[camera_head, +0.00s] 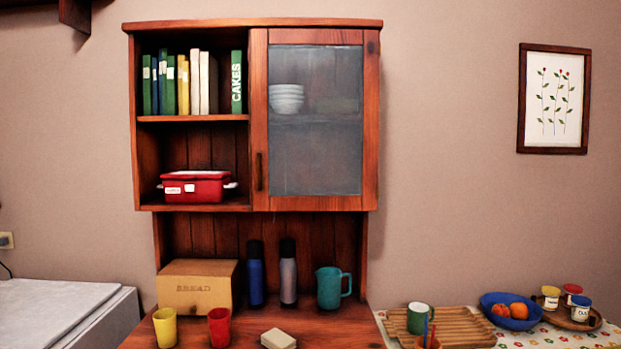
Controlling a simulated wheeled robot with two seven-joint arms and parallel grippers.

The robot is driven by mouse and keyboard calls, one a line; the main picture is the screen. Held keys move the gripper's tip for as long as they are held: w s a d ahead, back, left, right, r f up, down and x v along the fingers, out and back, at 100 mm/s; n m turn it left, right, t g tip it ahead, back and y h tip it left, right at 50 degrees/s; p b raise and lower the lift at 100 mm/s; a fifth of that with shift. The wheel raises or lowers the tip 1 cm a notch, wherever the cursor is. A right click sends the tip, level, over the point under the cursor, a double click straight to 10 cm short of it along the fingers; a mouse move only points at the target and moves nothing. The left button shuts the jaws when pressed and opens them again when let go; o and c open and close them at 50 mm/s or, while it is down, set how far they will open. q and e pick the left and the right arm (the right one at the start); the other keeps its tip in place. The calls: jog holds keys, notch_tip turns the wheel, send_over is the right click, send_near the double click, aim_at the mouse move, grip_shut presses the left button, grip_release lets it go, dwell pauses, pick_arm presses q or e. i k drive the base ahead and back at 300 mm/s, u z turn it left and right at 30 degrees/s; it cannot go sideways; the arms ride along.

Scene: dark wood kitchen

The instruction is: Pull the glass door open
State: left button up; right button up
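The glass door (316,120) is the right half of a wooden wall cabinet (252,24). It has a wood frame around a greyish pane and appears shut, flush with the cabinet front. A dark vertical handle (259,172) sits low on the left side of its frame. A stack of white bowls (286,98) shows dimly through the pane. Neither of my grippers is in this view.
Open shelves left of the door hold books (190,83) and a red container (196,186). Below stand a bread box (197,287), two bottles (288,272), a teal pitcher (330,287) and cups (165,327). The space before the door looks clear.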

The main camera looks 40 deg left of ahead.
aim_at(261, 38)
jog(key=u, duration=1.5)
jog(key=i, duration=0.1)
jog(key=z, duration=0.7)
